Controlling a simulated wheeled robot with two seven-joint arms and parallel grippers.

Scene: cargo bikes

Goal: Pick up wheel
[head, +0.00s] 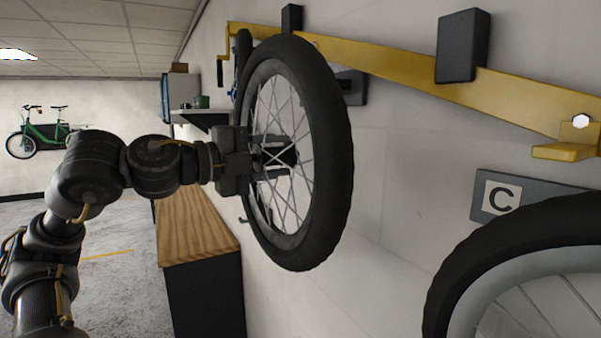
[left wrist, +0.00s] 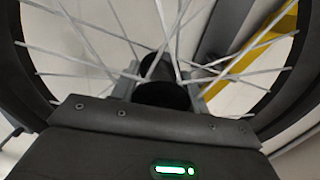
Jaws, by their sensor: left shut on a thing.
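A bike wheel (head: 333,150) with a black tyre, grey rim and pale spokes is upright beside the wall, just below the yellow rail. My left gripper (head: 262,160) is at the wheel's centre and is shut on it at the hub. In the left wrist view the wheel's tyre (left wrist: 30,75) and spokes fill the picture. The dark hub (left wrist: 160,95) sits right in front of the gripper body, and the fingertips are mostly hidden there. Whether the wheel still touches the rail or a hook cannot be told. My right gripper is not in view.
A yellow rail (head: 390,58) with black blocks runs along the wall. A second wheel (head: 455,290) is at the lower right, below a sign marked C (head: 502,197). A wooden-topped bench (head: 195,225) stands behind the held wheel. A green cargo bike (head: 45,133) is at the far left.

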